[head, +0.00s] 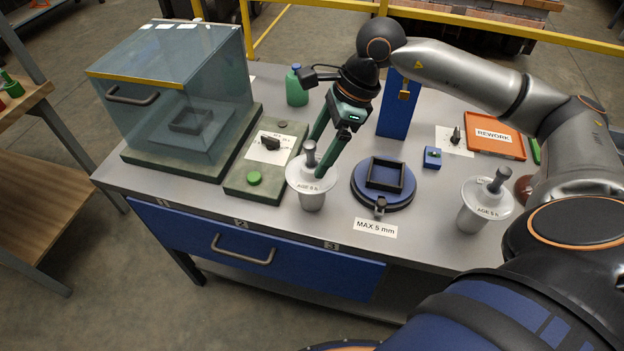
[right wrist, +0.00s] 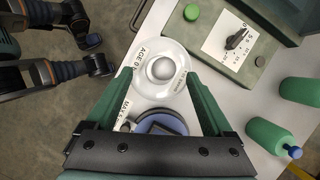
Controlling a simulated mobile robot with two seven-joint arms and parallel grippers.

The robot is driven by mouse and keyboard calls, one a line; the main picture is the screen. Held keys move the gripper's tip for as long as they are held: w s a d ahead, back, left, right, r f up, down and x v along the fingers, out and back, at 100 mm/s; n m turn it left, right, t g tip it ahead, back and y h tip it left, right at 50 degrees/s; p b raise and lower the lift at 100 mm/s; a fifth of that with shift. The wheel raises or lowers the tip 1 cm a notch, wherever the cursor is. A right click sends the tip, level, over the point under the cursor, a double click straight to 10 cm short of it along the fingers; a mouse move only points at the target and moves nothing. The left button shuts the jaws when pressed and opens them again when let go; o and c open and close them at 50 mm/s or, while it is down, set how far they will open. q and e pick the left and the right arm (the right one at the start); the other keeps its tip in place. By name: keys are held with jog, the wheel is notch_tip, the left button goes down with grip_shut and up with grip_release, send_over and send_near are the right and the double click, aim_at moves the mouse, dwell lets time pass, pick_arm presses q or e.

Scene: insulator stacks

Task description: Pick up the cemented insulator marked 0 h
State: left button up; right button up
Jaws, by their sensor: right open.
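A white, disc-shaped insulator (head: 311,198) with a grey metal pin stands upright near the table's front edge, just right of the green-button box. Its label reads AGE; the digit looks like 0 but is too small to be sure. My right gripper (head: 317,157) is open and comes down at this insulator, its green fingers around the upright pin. In the right wrist view the insulator (right wrist: 148,91) and its round pin top lie between the spread fingertips. No grip shows. A second similar insulator (head: 473,220), its AGE digit also unclear, stands farther right. My left gripper is not in view.
A round blue stand (head: 402,199) with a square black frame and a MAX 5 mm card is right of the gripper. A glass-walled chamber (head: 165,80) is at left. A green bottle (head: 297,90), blue block (head: 396,118) and orange REWORK tray (head: 494,151) stand behind.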

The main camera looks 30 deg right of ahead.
aim_at(312, 164)
jog(key=x, duration=0.3)
jog(key=shift+w+a+f, duration=0.1)
jog(key=shift+a+f, duration=0.05)
grip_shut()
dwell(0.6)
jog(key=shift+w, duration=0.1)
dwell(0.4)
